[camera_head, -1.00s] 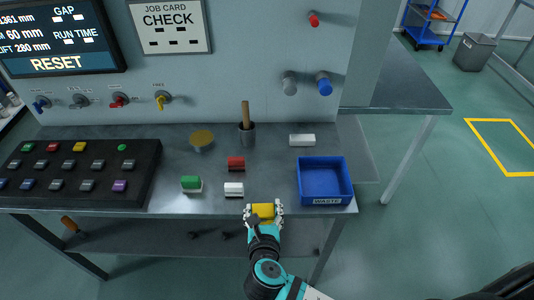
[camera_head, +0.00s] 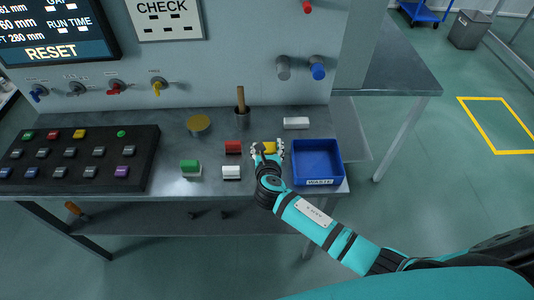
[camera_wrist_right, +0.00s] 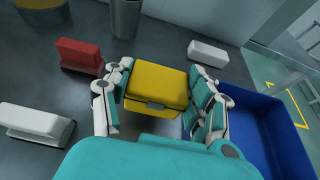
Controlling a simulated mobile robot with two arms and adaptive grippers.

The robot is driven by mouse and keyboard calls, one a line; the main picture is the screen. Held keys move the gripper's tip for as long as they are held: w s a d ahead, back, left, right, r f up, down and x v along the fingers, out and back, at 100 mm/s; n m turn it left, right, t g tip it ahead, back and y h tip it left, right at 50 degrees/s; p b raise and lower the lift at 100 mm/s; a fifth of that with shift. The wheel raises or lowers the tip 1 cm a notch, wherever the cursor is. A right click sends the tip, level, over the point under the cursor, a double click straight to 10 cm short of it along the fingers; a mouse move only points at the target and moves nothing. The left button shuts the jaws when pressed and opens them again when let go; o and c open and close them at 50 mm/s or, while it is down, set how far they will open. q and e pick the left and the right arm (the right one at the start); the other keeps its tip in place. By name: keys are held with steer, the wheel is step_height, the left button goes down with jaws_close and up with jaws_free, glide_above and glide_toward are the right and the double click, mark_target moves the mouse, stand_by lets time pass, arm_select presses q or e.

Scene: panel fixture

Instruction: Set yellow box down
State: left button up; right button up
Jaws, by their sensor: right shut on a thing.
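The yellow box (camera_head: 269,147) is between the fingers of my right gripper (camera_head: 267,149), over the grey bench top, left of the blue waste bin. In the right wrist view the yellow box (camera_wrist_right: 156,87) shows its top and near side, with the right gripper's fingers (camera_wrist_right: 157,98) pressed on its left and right sides. Whether its underside touches the bench is hidden. My left gripper is not in view.
A blue waste bin (camera_head: 318,181) stands close on the right. A red block (camera_head: 233,147), a white block (camera_head: 231,173) and a green-topped block (camera_head: 190,167) stand on the left.

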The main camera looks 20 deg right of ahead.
steer(key=shift+f, duration=1.75)
steer(key=o, duration=1.2)
steer(key=shift+o, duration=0.2)
steer(key=v, duration=1.2)
